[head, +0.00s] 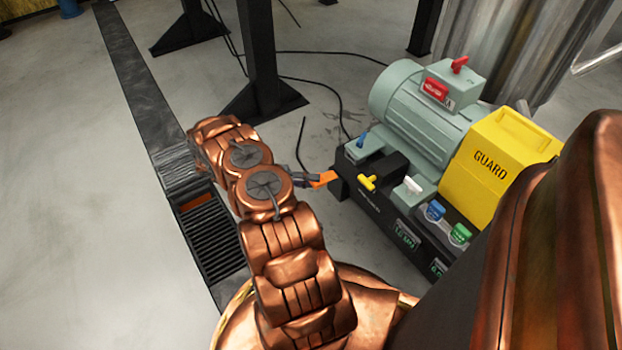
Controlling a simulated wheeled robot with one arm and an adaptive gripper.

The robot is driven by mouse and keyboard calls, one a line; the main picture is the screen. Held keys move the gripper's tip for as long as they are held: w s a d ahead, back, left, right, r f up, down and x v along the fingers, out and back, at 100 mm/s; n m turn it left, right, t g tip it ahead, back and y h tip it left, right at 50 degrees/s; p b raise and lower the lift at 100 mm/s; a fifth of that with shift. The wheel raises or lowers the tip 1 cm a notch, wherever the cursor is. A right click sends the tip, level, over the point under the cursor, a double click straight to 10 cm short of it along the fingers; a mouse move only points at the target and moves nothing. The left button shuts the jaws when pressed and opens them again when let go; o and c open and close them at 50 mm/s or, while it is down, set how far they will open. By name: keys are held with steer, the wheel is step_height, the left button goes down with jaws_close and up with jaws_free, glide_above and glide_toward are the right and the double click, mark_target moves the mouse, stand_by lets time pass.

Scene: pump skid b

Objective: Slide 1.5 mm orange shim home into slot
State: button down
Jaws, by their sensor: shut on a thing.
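An orange shim (324,179) shows at the tip of my gripper (312,181), which is small and dark in the head view. My gripper is shut on the shim and holds it at the left end of the black pump skid base (391,219). The shim's right end is at or close to the base's corner, below a grey-green foot block. I cannot tell whether it touches the base or has entered a slot; the slot itself cannot be made out. The jaws are too small to see in detail.
A grey-green motor (418,112) with red parts on its box and a yellow guard (499,163) stand on the base. Blue, yellow, white and green handles stick up along its near side. Black posts (262,60) and cables are behind. A floor grate (213,240) lies left.

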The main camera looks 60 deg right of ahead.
steer(key=shift+w+d+n+h, duration=0.15)
steer(key=shift+w+d+h, duration=0.2)
steer(key=shift+d, duration=0.15)
steer(key=shift+w+d+n+h, duration=0.15)
steer(key=shift+w+d+h, duration=0.1)
steer(key=shift+d+h, duration=0.15)
steer(key=shift+f+b, duration=0.1)
steer(key=shift+b, duration=0.2)
steer(key=shift+s+d+b, duration=0.25)
steer(key=shift+s+d, duration=0.25)
steer(key=shift+d, duration=0.35)
steer(key=shift+s+d+b, duration=0.2)
steer(key=shift+s+d, duration=0.25)
steer(key=shift+d, duration=0.4)
steer(key=shift+s+d+b, duration=0.25)
steer(key=shift+s+d, duration=0.25)
steer(key=shift+d, duration=0.35)
steer(key=shift+s+d+b, duration=0.1)
steer(key=shift+s+d, duration=0.35)
steer(key=shift+d, duration=0.35)
steer(key=shift+s+d+b, duration=0.1)
steer(key=shift+s+d, duration=0.35)
steer(key=shift+d, duration=0.35)
steer(key=shift+s+d+b, duration=0.1)
steer(key=shift+s+d, duration=0.35)
steer(key=shift+d, duration=0.35)
steer(key=c, duration=1)
jaws_free()
steer(key=v, duration=1.2)
